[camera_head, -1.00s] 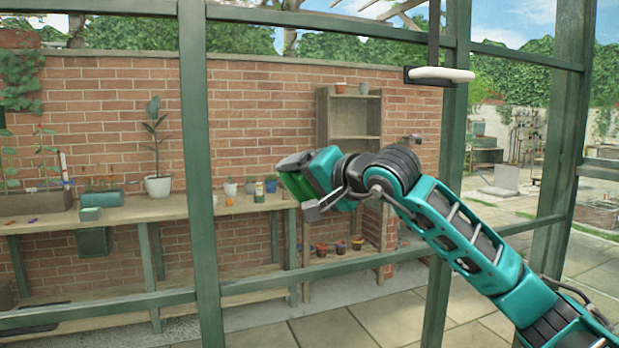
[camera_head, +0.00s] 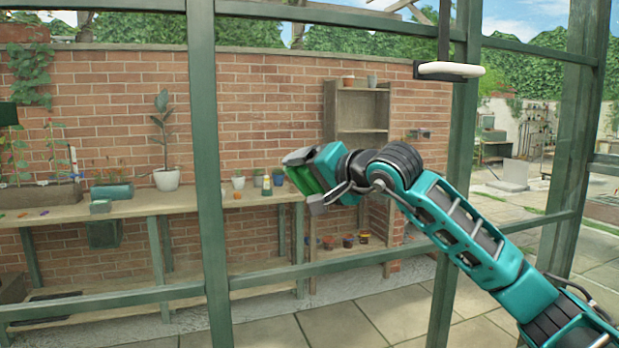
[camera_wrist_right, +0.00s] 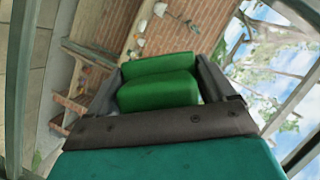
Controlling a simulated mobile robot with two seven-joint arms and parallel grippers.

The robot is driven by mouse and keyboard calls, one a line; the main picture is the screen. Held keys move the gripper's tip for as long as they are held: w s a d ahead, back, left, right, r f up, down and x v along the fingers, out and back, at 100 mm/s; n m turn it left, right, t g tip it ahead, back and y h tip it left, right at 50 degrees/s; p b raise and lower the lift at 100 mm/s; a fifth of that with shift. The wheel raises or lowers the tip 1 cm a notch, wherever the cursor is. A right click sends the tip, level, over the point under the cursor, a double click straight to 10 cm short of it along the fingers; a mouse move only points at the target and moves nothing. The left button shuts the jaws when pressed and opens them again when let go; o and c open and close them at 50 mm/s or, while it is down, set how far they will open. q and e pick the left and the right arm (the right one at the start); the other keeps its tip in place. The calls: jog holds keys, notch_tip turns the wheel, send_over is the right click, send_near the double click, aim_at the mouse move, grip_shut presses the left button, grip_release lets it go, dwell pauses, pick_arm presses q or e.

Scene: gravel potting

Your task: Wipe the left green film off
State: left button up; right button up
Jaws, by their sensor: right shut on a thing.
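My right gripper (camera_head: 312,186) reaches in from the right, in front of the framed glazing. It is shut on a green block (camera_head: 303,178), probably a wiping pad. In the right wrist view the green block (camera_wrist_right: 158,91) sits between the two dark fingers, with a second green layer just beyond it. I cannot tell whether the block touches the glass. I cannot make out a green film on the panes in the head view. My left gripper is not in view.
Green frame posts (camera_head: 207,180) and a lower rail (camera_head: 110,299) cross the view. Beyond the frame stand a wooden bench (camera_head: 130,207) with pots and a shelf (camera_head: 357,125). A dark green piece (camera_head: 8,114) shows at the left edge, unclear.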

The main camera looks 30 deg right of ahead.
jog(key=shift+w+d+p, duration=0.2)
jog(key=shift+w+p, duration=0.25)
jog(key=shift+w, duration=0.4)
jog(key=shift+s+d+b, duration=0.2)
jog(key=shift+d+b, duration=0.1)
jog(key=shift+d, duration=0.4)
jog(key=shift+s+d+b, duration=0.2)
jog(key=shift+d+b, duration=0.05)
jog(key=shift+d, duration=0.45)
jog(key=shift+s+d, duration=0.15)
jog(key=shift+d, duration=0.3)
jog(key=shift+d+r, duration=0.1)
jog(key=shift+w+a+r+p, duration=0.1)
jog(key=shift+w+a+p, duration=0.1)
jog(key=shift+a, duration=0.3)
jog(key=shift+w+a+p, duration=0.1)
jog(key=shift+a+p, duration=0.05)
jog(key=shift+a, duration=0.3)
jog(key=shift+w+a, duration=0.25)
jog(key=shift+a, duration=0.75)
